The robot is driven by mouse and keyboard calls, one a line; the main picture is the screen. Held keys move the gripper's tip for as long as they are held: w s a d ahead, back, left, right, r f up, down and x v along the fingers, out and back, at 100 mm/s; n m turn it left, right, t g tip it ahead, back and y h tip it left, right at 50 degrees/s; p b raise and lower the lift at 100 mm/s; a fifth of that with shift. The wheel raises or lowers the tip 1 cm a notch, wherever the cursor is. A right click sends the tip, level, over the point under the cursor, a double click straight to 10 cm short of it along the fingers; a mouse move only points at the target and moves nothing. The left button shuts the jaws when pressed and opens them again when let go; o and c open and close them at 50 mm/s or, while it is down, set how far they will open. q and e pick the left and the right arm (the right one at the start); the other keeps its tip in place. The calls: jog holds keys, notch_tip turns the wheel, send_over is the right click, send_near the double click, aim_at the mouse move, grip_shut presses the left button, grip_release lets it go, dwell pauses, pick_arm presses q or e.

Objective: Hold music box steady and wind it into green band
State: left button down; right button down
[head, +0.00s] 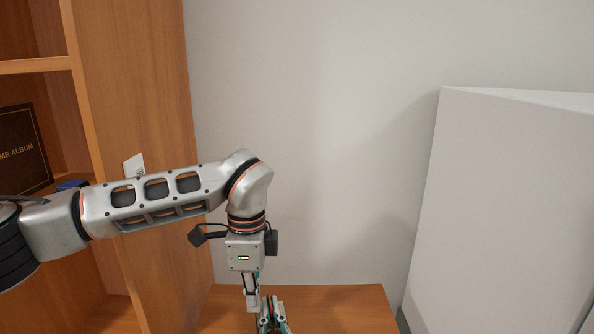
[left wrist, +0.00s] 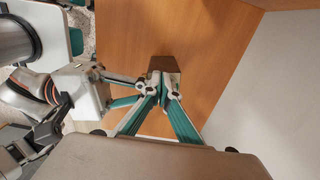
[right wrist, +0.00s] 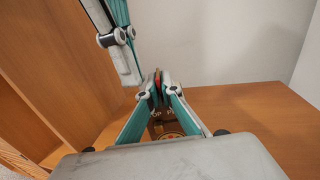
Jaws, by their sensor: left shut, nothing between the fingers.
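A small dark brown box, apparently the music box (left wrist: 166,64), stands on the wooden surface beyond my left fingers in the left wrist view. The winding scale is not readable.
The wooden surface (head: 335,305) is bare to the right of the grippers. A tall wooden shelf unit (head: 140,80) stands close on the left, holding a dark album (head: 22,150). A large white panel (head: 505,200) stands on the right. A pale wall closes the back.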

pick_arm(q)
jog(key=shift+w+d, duration=0.15)
jog(key=shift+d, duration=0.25)
dwell(0.5)
jog(key=shift+w+a, duration=0.1)
jog(key=shift+w, duration=0.5)
dwell(0.3)
jog(key=shift+w, duration=0.4)
dwell(0.5)
jog(key=shift+w+a, duration=0.15)
jog(key=shift+a, duration=0.15)
jog(key=shift+r, duration=3)
